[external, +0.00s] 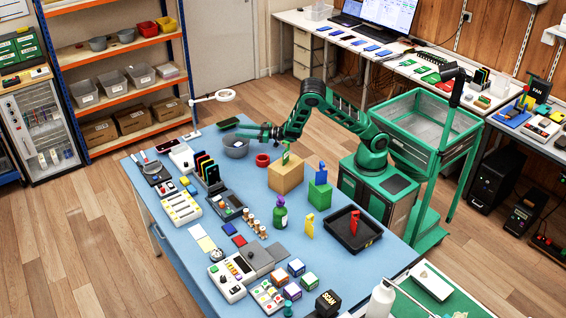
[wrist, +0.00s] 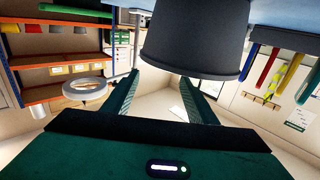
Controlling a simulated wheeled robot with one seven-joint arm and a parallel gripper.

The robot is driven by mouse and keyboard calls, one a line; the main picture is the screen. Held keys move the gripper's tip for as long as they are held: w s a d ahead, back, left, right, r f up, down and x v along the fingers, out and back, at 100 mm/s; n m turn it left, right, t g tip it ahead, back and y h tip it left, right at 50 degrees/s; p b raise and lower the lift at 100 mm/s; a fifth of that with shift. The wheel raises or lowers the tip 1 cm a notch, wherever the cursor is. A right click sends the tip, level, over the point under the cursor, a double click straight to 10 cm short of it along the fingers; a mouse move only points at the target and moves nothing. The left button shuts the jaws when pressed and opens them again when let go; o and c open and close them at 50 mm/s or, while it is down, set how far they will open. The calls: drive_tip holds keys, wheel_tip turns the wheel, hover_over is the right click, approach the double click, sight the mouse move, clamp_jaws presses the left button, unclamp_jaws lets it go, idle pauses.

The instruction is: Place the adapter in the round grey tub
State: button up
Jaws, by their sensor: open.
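The round grey tub (external: 236,150) stands upright near the far edge of the blue table in the external view. The wrist view is upside down, and the tub (wrist: 197,40) fills its top middle. My gripper (external: 243,131) is level, just above or beside the tub's rim; I cannot tell whether it touches. Its two green fingers are spread in the wrist view (wrist: 158,92), with nothing visible between them. I cannot pick out the adapter for certain in either view, and the tub's contents are hidden.
A white ring lamp (external: 224,95) reaches over the far edge. Phones in a rack (external: 208,172) crowd the left side.

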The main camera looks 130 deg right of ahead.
drive_tip(key=shift+s+a, duration=0.35)
drive_tip(key=shift+s, duration=0.15)
drive_tip(key=s+a+r+n+g+y, duration=0.1)
drive_tip(key=s+a+g+y, duration=0.5)
drive_tip(key=s+a, duration=0.8)
drive_tip(key=s+a+r+n+g+y, duration=0.1)
drive_tip(key=s+a+r+g+y, duration=0.3)
drive_tip(key=s+a, duration=1.1)
drive_tip(key=a+g+y, duration=0.2)
drive_tip(key=a+y, duration=0.1)
drive_tip(key=a, duration=0.5)
drive_tip(key=shift+a+r+n+g, duration=0.2)
drive_tip(key=shift+n+g, duration=0.1)
drive_tip(key=shift+g, duration=0.1)
